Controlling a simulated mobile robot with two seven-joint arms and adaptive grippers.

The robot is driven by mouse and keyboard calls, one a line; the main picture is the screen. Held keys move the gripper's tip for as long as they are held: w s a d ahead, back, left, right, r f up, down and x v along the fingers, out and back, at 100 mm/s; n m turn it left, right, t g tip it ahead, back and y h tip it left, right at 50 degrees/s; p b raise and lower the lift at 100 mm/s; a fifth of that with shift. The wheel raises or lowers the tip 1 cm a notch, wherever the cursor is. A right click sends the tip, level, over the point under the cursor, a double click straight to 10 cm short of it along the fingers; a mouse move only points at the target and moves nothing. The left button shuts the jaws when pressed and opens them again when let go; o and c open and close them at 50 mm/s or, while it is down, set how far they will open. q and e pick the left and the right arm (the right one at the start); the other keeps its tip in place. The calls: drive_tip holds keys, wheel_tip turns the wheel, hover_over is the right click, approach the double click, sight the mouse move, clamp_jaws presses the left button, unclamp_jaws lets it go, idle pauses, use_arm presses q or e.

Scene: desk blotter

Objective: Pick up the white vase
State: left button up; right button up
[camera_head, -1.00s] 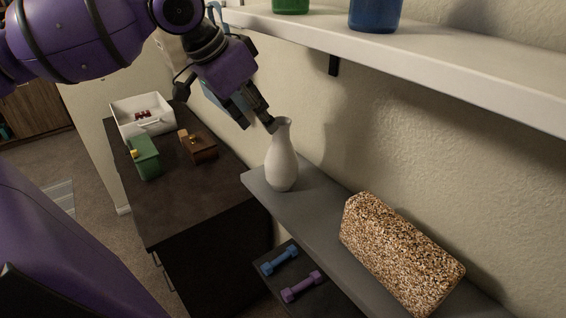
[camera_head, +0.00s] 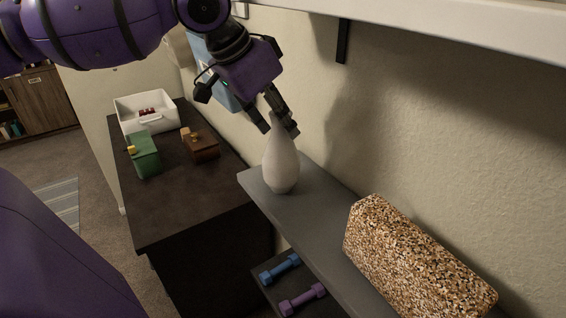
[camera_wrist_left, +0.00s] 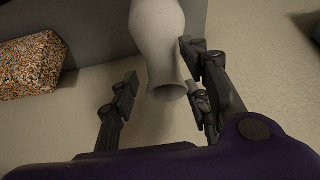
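The white vase (camera_head: 281,165) stands upright on a grey shelf (camera_head: 325,215), near its left end. My left gripper (camera_head: 281,128) is above the vase with its fingers pointing down, one on each side of the vase's neck. In the left wrist view the vase (camera_wrist_left: 157,45) has its mouth between the open fingers of my left gripper (camera_wrist_left: 160,90). A gap shows on the left finger's side; the right finger is close to the neck, and I cannot tell whether it touches. My right gripper is not in view.
A speckled brown block (camera_head: 415,262) lies on the shelf to the right of the vase. A white upper shelf (camera_head: 430,30) runs along the wall. Blue (camera_head: 280,268) and purple (camera_head: 302,299) dumbbells lie lower down. A dark cabinet (camera_head: 180,210) at left holds a white bin (camera_head: 147,125) and small boxes.

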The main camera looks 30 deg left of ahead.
use_arm(q)
drive_tip(key=shift+s+r, duration=0.1)
drive_tip(key=c, duration=0.5)
clamp_jaws()
